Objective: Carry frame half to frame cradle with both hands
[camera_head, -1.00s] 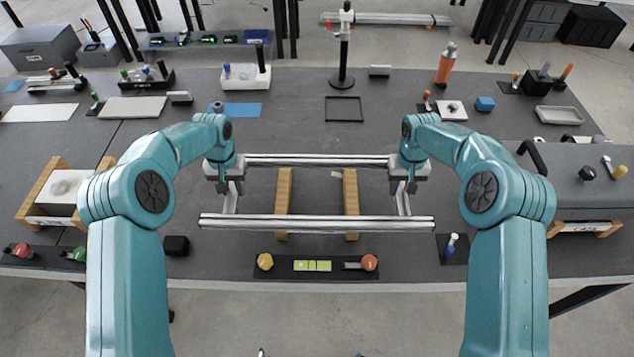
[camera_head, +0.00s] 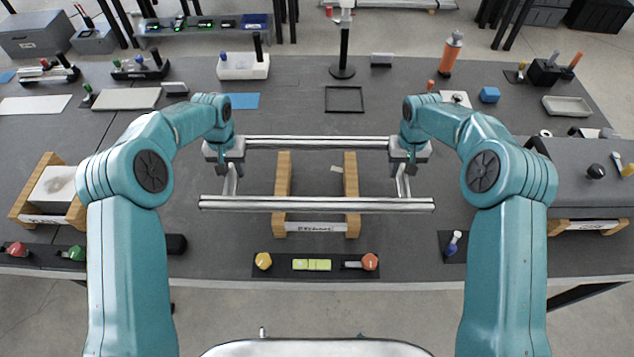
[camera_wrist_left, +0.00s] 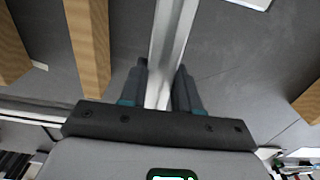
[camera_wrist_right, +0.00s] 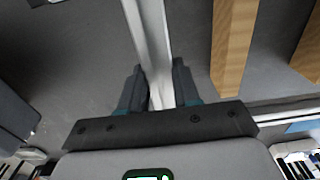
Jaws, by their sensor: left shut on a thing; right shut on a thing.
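The frame half (camera_head: 316,205) is a silver rectangle of metal tubes, held roughly level across both arms. My left gripper (camera_head: 231,174) is shut on its left side tube, which also runs between the fingers in the left wrist view (camera_wrist_left: 160,78). My right gripper (camera_head: 403,174) is shut on its right side tube, seen likewise in the right wrist view (camera_wrist_right: 157,78). The frame cradle (camera_head: 283,178) has two upright-running wooden rails and a label plate at its near end. The frame half hangs over the cradle; its front tube crosses in front of both rails. The height gap is unclear.
A dark panel with a yellow knob, green display and red knob (camera_head: 316,264) lies in front of the cradle. A black square outline (camera_head: 344,99) and a dark stand (camera_head: 343,60) are behind. Wooden holders stand at left (camera_head: 50,190) and right (camera_head: 590,226).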

